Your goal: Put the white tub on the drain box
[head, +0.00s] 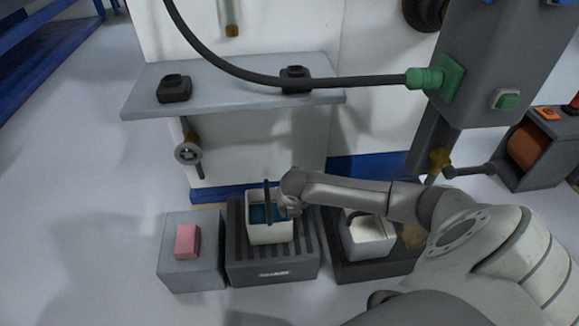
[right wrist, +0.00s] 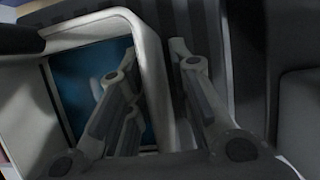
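A white tub (head: 271,235) with blue inside and a dark upright bar, perhaps its handle, is at the slotted dark drain box (head: 306,246). It looks upright, with its base over the slots; I cannot tell whether it rests fully on them. My right gripper (head: 290,203) is at the tub's right rim. In the right wrist view, the fingers of my right gripper (right wrist: 155,65) straddle the tub's white wall (right wrist: 152,75), one inside and one outside. Whether both press on it is unclear. My left gripper is out of view.
A second white container (head: 368,240) sits in a dark tray (head: 375,269) to the right, partly behind my arm. A grey block (head: 190,273) with a pink piece (head: 187,241) stands to the left. A shelf (head: 230,97) and a hanging hose (head: 350,83) are above.

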